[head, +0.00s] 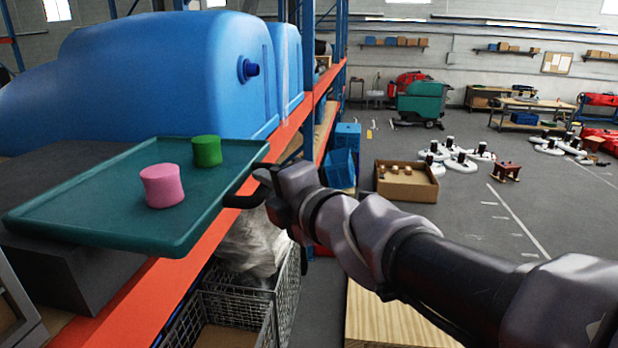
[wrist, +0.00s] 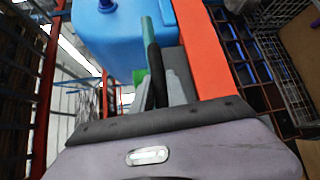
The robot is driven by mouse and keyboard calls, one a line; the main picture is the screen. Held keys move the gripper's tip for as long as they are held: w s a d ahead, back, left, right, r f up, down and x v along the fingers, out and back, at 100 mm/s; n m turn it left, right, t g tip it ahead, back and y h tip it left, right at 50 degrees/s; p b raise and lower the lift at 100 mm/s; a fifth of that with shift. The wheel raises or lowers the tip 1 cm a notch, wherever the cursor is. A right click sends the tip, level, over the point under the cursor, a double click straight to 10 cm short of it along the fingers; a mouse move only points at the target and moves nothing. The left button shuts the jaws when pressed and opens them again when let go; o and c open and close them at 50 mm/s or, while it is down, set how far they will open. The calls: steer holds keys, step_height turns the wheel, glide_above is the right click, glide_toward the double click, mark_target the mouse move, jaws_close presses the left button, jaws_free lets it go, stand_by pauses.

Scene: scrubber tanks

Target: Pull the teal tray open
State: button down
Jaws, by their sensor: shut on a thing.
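The teal tray (head: 110,215) lies flat on a dark grey block (head: 75,280) on the shelf, and its near right part reaches over the orange beam. A pink cylinder (head: 162,186) and a green cylinder (head: 207,151) stand upright on it. The exact finger contact is partly hidden in the head view.
Large blue tanks (head: 165,75) stand behind the tray. The orange shelf beam (head: 180,285) runs just under it. A wire basket (head: 235,310) with a plastic-wrapped bundle is below. A wooden top (head: 390,320) lies under my arm. Open floor extends to the right.

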steer(key=shift+d, duration=0.85)
steer(key=c, duration=1.3)
jaws_free()
steer(key=p+v, duration=0.1)
steer(key=v, duration=1.6)
steer(key=shift+s+d+r+p, duration=0.1)
steer(key=shift+s+d+p, duration=0.05)
steer(key=shift+p, duration=0.2)
